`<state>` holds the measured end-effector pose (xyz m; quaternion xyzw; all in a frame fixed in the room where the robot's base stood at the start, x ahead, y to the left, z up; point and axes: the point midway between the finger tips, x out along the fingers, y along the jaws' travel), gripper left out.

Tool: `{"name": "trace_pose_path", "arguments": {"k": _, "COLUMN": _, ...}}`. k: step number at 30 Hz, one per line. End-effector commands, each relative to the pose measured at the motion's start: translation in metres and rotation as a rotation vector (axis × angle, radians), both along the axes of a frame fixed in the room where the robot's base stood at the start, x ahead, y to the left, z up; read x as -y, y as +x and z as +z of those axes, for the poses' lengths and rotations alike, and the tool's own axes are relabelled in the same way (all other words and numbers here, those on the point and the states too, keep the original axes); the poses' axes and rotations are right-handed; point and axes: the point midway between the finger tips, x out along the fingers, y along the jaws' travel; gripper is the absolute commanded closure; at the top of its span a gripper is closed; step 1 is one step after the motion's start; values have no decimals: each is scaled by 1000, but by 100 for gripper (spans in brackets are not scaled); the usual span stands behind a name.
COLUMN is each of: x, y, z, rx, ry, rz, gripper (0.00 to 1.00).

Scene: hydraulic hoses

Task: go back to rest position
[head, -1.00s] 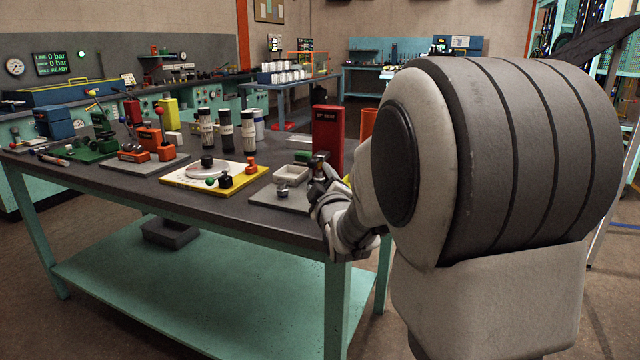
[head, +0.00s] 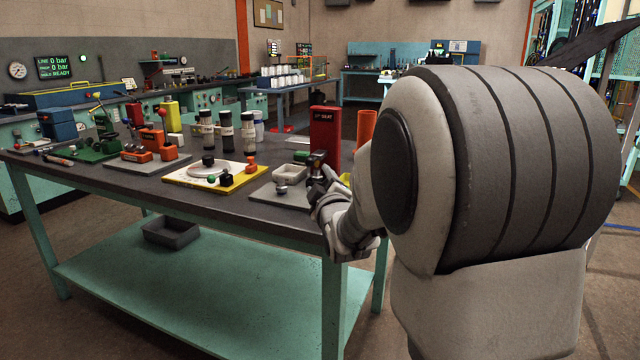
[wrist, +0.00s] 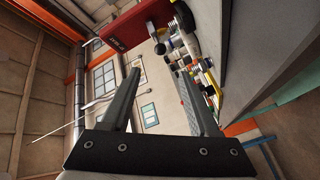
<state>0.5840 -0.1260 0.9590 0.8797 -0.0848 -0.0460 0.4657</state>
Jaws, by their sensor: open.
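My gripper (wrist: 160,95) shows in the wrist view with its two fingers apart and nothing between them. In the head view my gripper (head: 318,172) is at the right end of the workbench (head: 130,182), close to the grey plate and the red block; its fingertips are small and partly hidden there. My own arm covers much of the right side of the head view.
A grey bin (head: 172,232) sits on the lower shelf.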

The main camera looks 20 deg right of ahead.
Motion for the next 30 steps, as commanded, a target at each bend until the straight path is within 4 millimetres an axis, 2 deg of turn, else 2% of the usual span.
{"name": "trace_pose_path", "arguments": {"k": 9, "x": -1, "y": -1, "z": 1, "rx": -4, "ry": 7, "rz": 1, "gripper": 39}}
{"name": "trace_pose_path", "arguments": {"k": 14, "x": -11, "y": -16, "z": 2, "rx": -65, "ry": 101, "rz": 4, "gripper": 39}}
{"name": "trace_pose_path", "arguments": {"k": 17, "x": -25, "y": -37, "z": 0, "rx": -144, "ry": 216, "rz": 4, "gripper": 39}}
{"name": "trace_pose_path", "arguments": {"k": 23, "x": -56, "y": -97, "z": -14, "rx": -337, "ry": 462, "rz": -23, "gripper": 39}}
{"name": "trace_pose_path", "arguments": {"k": 30, "x": -92, "y": -189, "z": -36, "rx": -573, "ry": 711, "rz": -113, "gripper": 39}}
